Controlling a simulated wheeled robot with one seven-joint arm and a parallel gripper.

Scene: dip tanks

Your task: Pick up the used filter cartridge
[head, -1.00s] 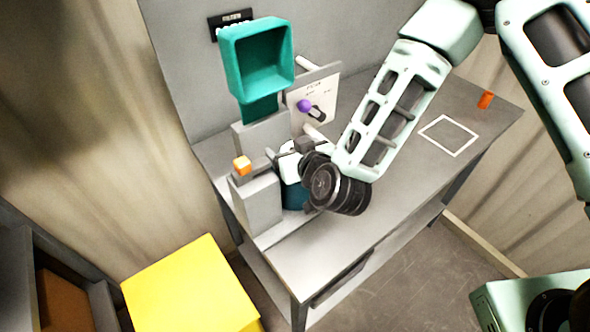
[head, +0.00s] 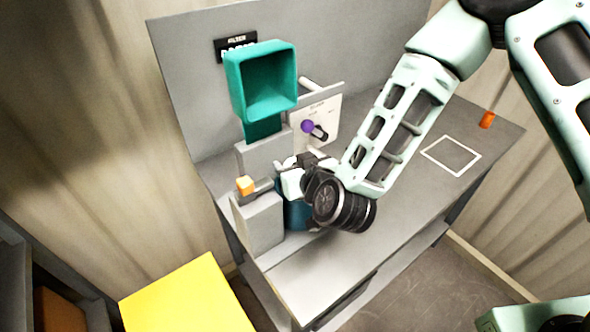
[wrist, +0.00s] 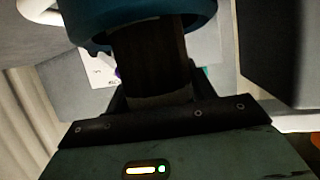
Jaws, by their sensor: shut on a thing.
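In the wrist view my gripper (wrist: 150,95) is shut on a dark brown, ribbed piece, which I take to be the used filter cartridge (wrist: 152,62). A dark teal rounded rim (wrist: 85,22) surrounds or adjoins its far end. In the head view a dark teal round body (head: 297,216) stands low at the bench, right of a grey block. The cartridge itself is hard to make out in the head view. I cannot tell whether it is lifted clear.
A grey block (head: 260,222) with an orange cube (head: 245,185) stands close left of my gripper. Behind are a green open box (head: 262,85) and a panel (head: 325,112) with a purple knob (head: 307,126). A white outlined square (head: 450,155) on the bench is empty. A yellow box (head: 185,300) stands front left.

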